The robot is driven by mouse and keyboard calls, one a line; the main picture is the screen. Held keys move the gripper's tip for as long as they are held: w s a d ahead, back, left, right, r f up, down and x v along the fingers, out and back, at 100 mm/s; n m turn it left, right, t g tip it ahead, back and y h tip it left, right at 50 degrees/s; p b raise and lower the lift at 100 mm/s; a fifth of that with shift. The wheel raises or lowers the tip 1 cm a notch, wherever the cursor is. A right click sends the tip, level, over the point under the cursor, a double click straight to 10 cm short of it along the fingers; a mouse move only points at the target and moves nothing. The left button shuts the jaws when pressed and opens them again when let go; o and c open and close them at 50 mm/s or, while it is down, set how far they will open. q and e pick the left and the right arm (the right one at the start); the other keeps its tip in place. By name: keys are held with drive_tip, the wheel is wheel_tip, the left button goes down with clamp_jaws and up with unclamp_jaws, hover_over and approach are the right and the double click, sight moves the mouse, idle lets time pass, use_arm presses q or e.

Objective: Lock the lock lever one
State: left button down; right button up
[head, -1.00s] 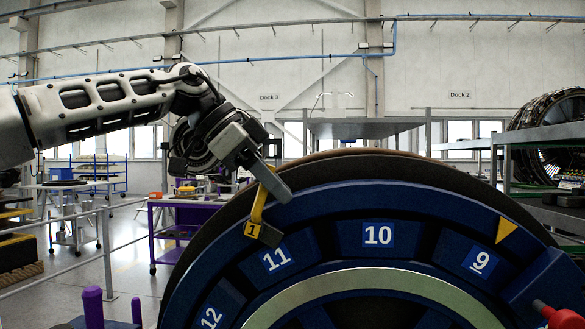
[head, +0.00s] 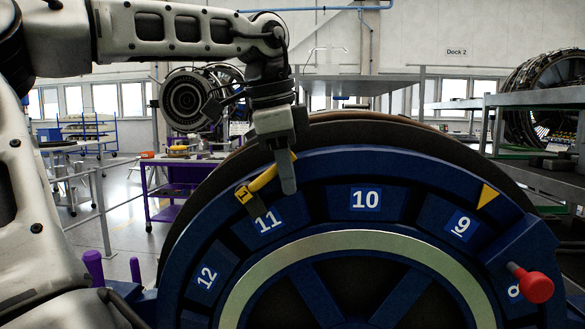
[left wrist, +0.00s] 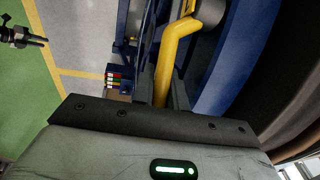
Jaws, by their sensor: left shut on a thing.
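Lock lever one (head: 264,179) is a yellow bar with a tag marked 1 at its lower left end, on the blue rim of the big wheel (head: 330,163) above label 11. It slants up to the right. My left gripper (head: 287,176) is shut on the upper right end of the lever, with one grey finger in front of it and hiding part of it.
A red-knobbed handle (head: 535,286) sticks out at the wheel's lower right. A yellow triangle (head: 487,196) marks the rim near label 9. A purple cart (head: 165,190) stands behind at left. Grey shelving (head: 530,98) stands at right.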

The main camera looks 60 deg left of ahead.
idle(0.3)
use_arm(q)
drive_tip(key=c, duration=1.4)
unclamp_jaws()
drive_tip(key=shift+f, duration=0.1)
drive_tip(key=p+v, duration=0.2)
drive_tip(key=v, duration=1.4)
drive_tip(key=shift+w, duration=0.15)
